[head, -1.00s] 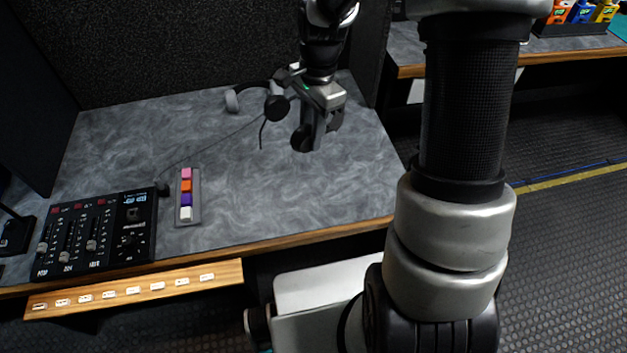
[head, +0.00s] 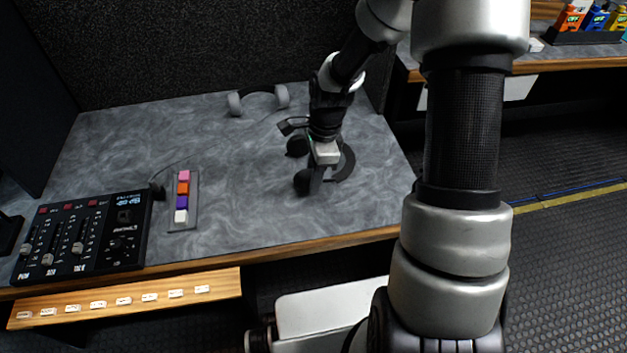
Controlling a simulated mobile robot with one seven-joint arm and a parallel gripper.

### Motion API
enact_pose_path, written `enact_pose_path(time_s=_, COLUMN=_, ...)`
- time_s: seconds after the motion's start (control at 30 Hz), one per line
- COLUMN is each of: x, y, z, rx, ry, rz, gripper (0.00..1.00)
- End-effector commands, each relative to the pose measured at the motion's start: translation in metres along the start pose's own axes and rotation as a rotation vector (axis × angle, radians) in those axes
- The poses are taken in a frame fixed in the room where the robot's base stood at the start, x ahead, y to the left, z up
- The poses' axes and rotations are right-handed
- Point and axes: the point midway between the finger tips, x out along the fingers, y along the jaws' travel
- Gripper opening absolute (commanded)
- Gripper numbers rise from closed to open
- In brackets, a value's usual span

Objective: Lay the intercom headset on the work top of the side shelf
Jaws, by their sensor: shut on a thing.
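A dark headset (head: 344,165) with a curved band and round ear cups is in my gripper (head: 318,172), which is shut on it. The ear cups are on the left of the gripper and the band curves on the right. They are over the right part of the grey marbled desk; I cannot tell whether the headset touches it. Part of the headset is hidden by the gripper.
Grey headphones (head: 258,93) lie at the back of the desk (head: 240,205), with a thin cord running left. A mixer panel (head: 85,235) and a strip of coloured buttons (head: 183,200) are on the left. Coloured cartons (head: 597,18) stand in a dark tray on the upper-right surface.

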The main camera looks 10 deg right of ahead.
Motion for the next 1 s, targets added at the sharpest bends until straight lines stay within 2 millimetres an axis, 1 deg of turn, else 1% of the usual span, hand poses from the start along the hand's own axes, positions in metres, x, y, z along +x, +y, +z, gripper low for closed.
enact_pose_path(time_s=0.03, x=0.006, y=0.0, z=-0.001, rx=0.0, ry=-0.001, rz=0.0, gripper=0.0)
enact_pose_path(time_s=0.27, x=0.005, y=-0.001, z=-0.001, rx=0.0, ry=0.0, rz=-0.002, gripper=0.0)
enact_pose_path(time_s=0.37, x=0.008, y=-0.001, z=-0.001, rx=-0.001, ry=0.0, rz=-0.002, gripper=0.0)
enact_pose_path(time_s=0.4, x=0.009, y=0.0, z=-0.001, rx=0.0, ry=0.0, rz=-0.001, gripper=0.25)
enact_pose_path(time_s=0.47, x=0.008, y=0.0, z=-0.001, rx=0.0, ry=0.0, rz=-0.001, gripper=0.35)
enact_pose_path(time_s=0.5, x=0.008, y=0.0, z=-0.001, rx=0.0, ry=0.0, rz=-0.001, gripper=0.42)
enact_pose_path(time_s=0.8, x=0.006, y=0.0, z=-0.001, rx=0.0, ry=0.0, rz=-0.001, gripper=0.42)
enact_pose_path(time_s=0.9, x=-0.001, y=-0.001, z=-0.001, rx=0.0, ry=0.001, rz=-0.002, gripper=0.42)
enact_pose_path(time_s=1.0, x=-0.017, y=-0.001, z=0.0, rx=0.001, ry=0.001, rz=-0.005, gripper=0.42)
